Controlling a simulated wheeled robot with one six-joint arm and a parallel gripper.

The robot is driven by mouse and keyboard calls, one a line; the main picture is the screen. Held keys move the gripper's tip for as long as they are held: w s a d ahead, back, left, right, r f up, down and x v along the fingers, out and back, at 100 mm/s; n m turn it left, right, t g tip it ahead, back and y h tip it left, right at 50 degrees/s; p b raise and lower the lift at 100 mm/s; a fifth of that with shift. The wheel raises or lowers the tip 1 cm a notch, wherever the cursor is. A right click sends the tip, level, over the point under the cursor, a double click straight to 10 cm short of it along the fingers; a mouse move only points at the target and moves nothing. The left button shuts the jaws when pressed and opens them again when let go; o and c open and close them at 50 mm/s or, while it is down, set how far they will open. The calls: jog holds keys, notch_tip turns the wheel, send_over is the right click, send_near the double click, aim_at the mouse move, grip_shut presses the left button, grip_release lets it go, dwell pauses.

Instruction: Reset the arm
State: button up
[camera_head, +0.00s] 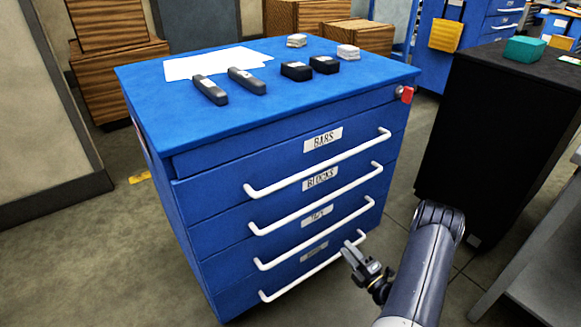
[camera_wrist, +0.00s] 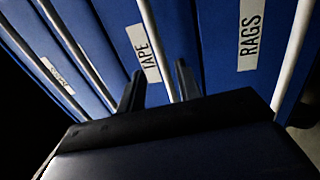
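My gripper (camera_head: 352,258) is low in front of the blue drawer cabinet (camera_head: 180,236), by the right end of the lowest white handle (camera_head: 300,283) in the head view. In the wrist view my gripper (camera_wrist: 157,84) has its two dark fingers apart, with nothing held between them. The handle beside the TAPE label (camera_wrist: 143,52) passes behind the gap between the fingers. I cannot tell whether they touch it. The RAGS label (camera_wrist: 252,34) is to the right of the fingers. The cabinet's drawers look shut.
On the cabinet top lie two dark bars (camera_head: 247,81), two black blocks (camera_head: 296,71), two small pale stacks (camera_head: 347,52) and white sheets (camera_head: 205,66). A black cabinet (camera_head: 490,140) stands right, with a grey bench (camera_head: 545,260) near it.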

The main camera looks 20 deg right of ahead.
aim_at(332, 229)
jog(key=b+x, duration=0.2)
jog(key=x, duration=0.7)
jog(key=shift+w+a, duration=0.2)
jog(key=shift+w, duration=0.15)
jog(key=s, duration=0.1)
jog(key=s+d, duration=0.1)
jog(key=s, duration=0.1)
jog(key=shift+s+d+r+p, duration=0.1)
jog(key=shift+s+d+p, duration=0.15)
jog(key=shift+p, duration=0.15)
jog(key=shift+s+d, duration=0.1)
jog(key=shift+s, duration=0.3)
jog(key=shift+w, duration=0.15)
